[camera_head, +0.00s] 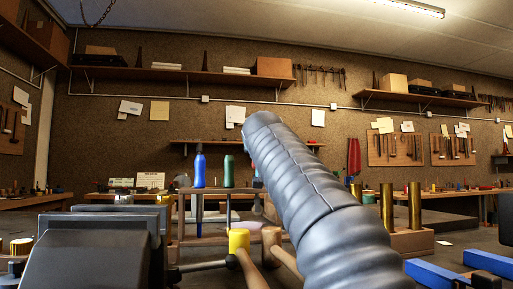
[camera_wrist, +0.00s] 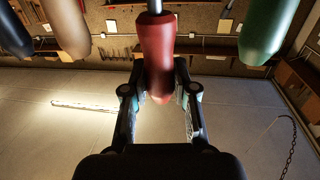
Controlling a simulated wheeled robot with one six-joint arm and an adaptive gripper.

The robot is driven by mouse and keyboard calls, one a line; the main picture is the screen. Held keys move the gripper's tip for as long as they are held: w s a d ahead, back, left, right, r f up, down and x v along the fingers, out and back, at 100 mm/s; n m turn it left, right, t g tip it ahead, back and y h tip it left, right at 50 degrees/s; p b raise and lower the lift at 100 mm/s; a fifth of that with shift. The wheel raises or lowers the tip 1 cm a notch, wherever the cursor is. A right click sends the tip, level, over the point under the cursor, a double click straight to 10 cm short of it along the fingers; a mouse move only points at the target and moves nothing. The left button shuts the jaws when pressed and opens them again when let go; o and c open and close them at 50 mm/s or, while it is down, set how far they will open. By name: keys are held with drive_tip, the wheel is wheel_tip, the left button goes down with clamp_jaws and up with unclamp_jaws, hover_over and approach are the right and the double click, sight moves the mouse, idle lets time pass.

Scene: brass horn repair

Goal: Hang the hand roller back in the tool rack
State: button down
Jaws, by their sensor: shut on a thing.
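In the wrist view my gripper (camera_wrist: 160,92) is shut on a red handle (camera_wrist: 157,45) with a metal shaft at the picture's top edge. I take this tool for the hand roller; its working end is out of frame. The tool rack (camera_head: 215,190) stands on the bench in the head view, with a blue-handled tool (camera_head: 199,168) and a green-handled tool (camera_head: 228,171) upright in it. My arm hides the rack's right part and my gripper there. Whether the held tool touches the rack cannot be told.
In the wrist view, a green handle (camera_wrist: 268,28) is right of the held one, with a tan handle (camera_wrist: 67,25) and a dark handle (camera_wrist: 13,32) left. A yellow-headed mallet (camera_head: 238,240) stands before the rack. Brass tubes (camera_head: 414,205) stand in a wooden block at right.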

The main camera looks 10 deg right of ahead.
drive_tip(key=shift+f, duration=0.1)
idle(0.5)
drive_tip(key=shift+f+b, duration=2)
drive_tip(key=shift+f, duration=0.3)
drive_tip(key=shift+r, duration=0.15)
drive_tip(key=shift+w+r+p, duration=0.15)
drive_tip(key=shift+r+p, duration=0.5)
drive_tip(key=shift+p, duration=0.25)
drive_tip(key=shift+r, duration=0.35)
drive_tip(key=shift+s+p, duration=0.2)
drive_tip(key=shift+p, duration=0.1)
drive_tip(key=shift+f, duration=0.1)
idle(0.9)
